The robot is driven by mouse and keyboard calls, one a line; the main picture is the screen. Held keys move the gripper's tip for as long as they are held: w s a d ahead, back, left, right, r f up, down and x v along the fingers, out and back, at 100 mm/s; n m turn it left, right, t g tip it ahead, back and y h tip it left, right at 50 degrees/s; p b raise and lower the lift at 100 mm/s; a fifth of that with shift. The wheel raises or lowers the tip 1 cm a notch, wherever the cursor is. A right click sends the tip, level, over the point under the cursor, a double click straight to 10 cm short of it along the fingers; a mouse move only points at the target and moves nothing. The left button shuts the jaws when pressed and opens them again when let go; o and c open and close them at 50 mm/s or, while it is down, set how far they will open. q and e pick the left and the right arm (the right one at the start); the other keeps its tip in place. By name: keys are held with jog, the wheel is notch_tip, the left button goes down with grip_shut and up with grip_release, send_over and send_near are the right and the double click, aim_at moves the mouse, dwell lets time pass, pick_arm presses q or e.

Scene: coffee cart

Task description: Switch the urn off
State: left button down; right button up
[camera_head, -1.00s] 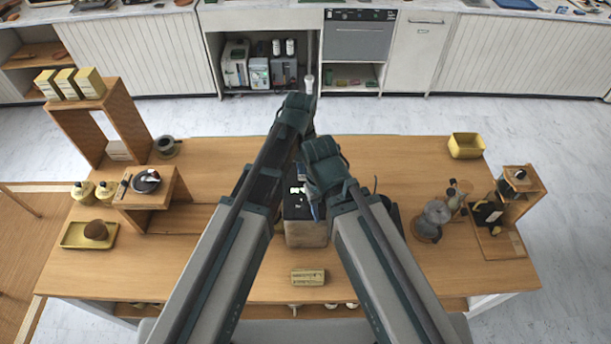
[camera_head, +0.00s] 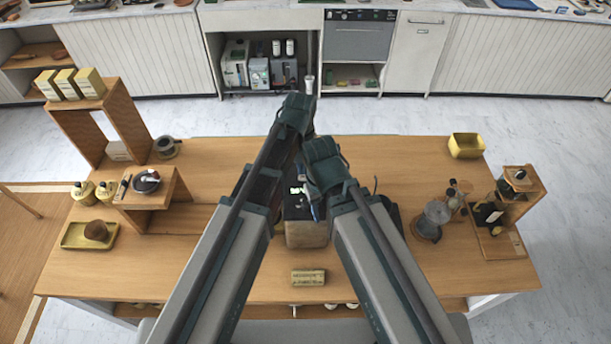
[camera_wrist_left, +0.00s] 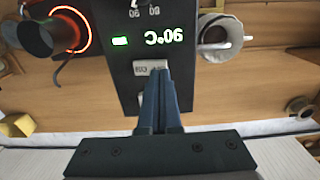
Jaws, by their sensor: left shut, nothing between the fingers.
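The urn (camera_head: 306,233) is a box with a dark top panel and a brown front, standing in the middle of the counter. In the left wrist view its panel (camera_wrist_left: 118,70) shows upside down, with a lit green 90°C readout and a small green light. A pale labelled switch (camera_wrist_left: 150,66) sits by the readout. My left gripper (camera_wrist_left: 160,72) is shut and empty, its blue fingertips at the switch's edge and covering part of it; touch cannot be told. It also shows in the head view (camera_head: 301,174).
Beside the urn are a glowing ring (camera_wrist_left: 84,30) with a dark pot and, on the other side, a pale mug (camera_wrist_left: 220,36). A small labelled block (camera_head: 308,277) lies in front of the urn.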

aim_at(302, 177)
pick_arm(q)
jog(key=shift+f+b, duration=0.95)
dwell(0.8)
jog(key=shift+r, duration=0.15)
notch_tip(302, 177, up, 7)
jog(key=p, duration=0.7)
dwell(0.4)
